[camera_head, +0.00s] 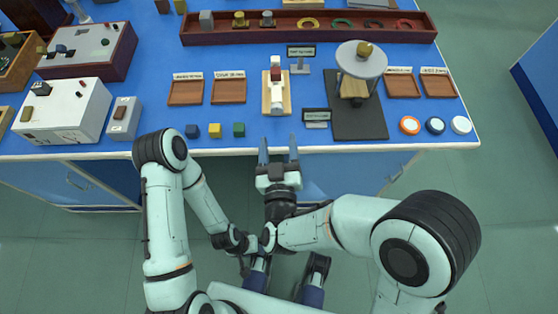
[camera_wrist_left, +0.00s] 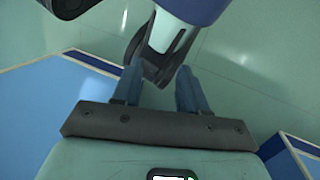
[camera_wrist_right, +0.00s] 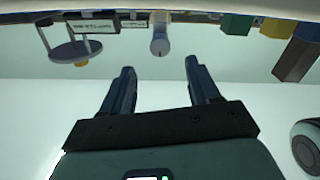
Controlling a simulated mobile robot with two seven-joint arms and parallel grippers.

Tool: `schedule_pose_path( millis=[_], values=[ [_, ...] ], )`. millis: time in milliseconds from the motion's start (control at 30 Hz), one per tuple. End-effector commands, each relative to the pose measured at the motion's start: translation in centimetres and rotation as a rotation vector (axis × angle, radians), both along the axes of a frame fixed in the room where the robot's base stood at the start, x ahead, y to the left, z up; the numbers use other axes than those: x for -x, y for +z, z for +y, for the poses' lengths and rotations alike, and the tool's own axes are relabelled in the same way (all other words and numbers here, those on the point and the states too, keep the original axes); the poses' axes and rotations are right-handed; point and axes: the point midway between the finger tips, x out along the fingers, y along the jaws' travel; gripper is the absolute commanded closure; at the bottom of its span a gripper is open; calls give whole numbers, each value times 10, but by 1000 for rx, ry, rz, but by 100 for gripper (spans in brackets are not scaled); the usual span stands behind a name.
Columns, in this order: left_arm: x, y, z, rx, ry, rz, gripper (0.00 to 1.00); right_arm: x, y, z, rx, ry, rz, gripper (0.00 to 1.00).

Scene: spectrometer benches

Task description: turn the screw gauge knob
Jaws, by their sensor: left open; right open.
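The screw gauge (camera_head: 276,92) is a white device with a dark red part, on a light wooden base near the bench's front edge. In the right wrist view its round pale end, which looks like the knob (camera_wrist_right: 160,42), faces me beyond the fingers. My right gripper (camera_head: 278,146) is open and empty, just in front of the bench edge, in line with the gauge and apart from it. It also shows in the right wrist view (camera_wrist_right: 160,70). My left gripper (camera_wrist_left: 159,72) is open and empty in the left wrist view, over the floor and away from the gauge.
Small coloured cubes (camera_head: 214,130) stand left of the gauge by the front edge. A small sign (camera_head: 316,115) and a round-topped stand (camera_head: 361,62) on a dark board are to its right. Wooden trays (camera_head: 228,91) lie left. A long red tray (camera_head: 330,37) is behind.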

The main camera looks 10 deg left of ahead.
Motion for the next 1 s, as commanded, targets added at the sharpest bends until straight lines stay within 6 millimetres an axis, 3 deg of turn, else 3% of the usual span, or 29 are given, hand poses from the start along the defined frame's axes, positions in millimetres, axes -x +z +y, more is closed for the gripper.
schedule_pose_path(
  millis=[100, 200, 500, 1000],
  values=[
    [0, 0, 0, 0, 0, 0, 57, 30, 0, -8, 2, 5, 0, 39],
    [7, 22, -1, 6, -6, 23, 57, 32, 5, -8, 8, -3, 2, 39],
    [25, 56, -4, 20, -23, 88, 57, 46, 3, -12, 7, -3, 2, 39],
    [32, 65, -4, 25, -29, 114, 57, 51, 0, -15, 0, -1, 0, 39]
  ],
)
